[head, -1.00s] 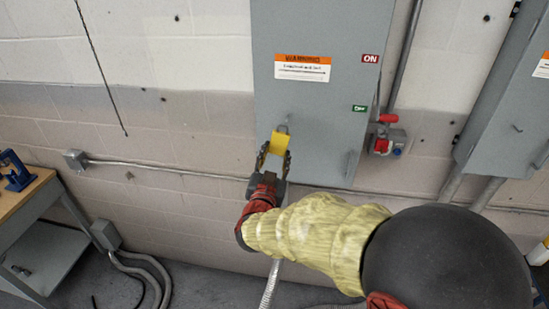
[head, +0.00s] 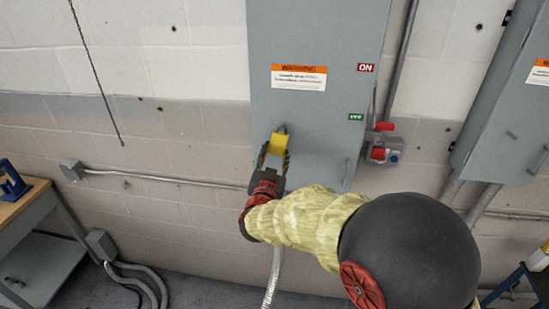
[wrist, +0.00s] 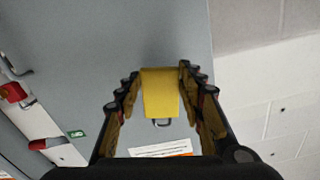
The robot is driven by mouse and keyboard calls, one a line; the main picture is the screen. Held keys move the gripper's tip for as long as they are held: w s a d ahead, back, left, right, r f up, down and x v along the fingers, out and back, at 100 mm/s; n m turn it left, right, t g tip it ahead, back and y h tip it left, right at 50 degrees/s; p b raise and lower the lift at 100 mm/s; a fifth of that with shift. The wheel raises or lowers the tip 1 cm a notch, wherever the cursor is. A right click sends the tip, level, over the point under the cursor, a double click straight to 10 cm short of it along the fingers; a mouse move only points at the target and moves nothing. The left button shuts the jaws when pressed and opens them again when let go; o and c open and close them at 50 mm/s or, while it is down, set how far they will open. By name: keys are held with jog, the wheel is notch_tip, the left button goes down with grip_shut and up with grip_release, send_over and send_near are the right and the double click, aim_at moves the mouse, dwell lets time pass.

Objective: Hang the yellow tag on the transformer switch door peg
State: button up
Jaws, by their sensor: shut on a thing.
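The yellow tag (head: 278,143) is held between the fingers of my gripper (head: 275,158), in front of the lower left part of the grey transformer switch door (head: 310,120). In the wrist view the tag (wrist: 160,93) sits between the fingertips of my gripper (wrist: 159,78), with the door (wrist: 100,35) behind it. A small wire loop (wrist: 160,122) shows at the tag's end. In the head view the loop end points up, where the door peg appears to be. I cannot tell whether the loop is around the peg or only in front of it.
The door bears an orange and white warning label (head: 299,77), a red ON sign (head: 365,68) and a handle (head: 348,172). A red and grey switch (head: 380,146) is on its right side. A second grey cabinet (head: 500,110) hangs at right. A workbench (head: 35,205) stands at left.

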jog(key=shift+w+d, duration=0.2)
jog(key=shift+w, duration=0.95)
jog(key=shift+w+d+f+b, duration=0.15)
jog(key=shift+w+f+b, duration=0.4)
jog(key=shift+b, duration=0.15)
jog(key=o, duration=1.2)
jog(key=s, duration=0.4)
jog(key=s+a, duration=0.1)
jog(key=s, duration=0.3)
jog(key=s+a, duration=0.1)
jog(key=s, duration=0.2)
jog(key=shift+s+a+f, duration=0.1)
jog(key=shift+s+a, duration=0.1)
jog(key=shift+s, duration=0.2)
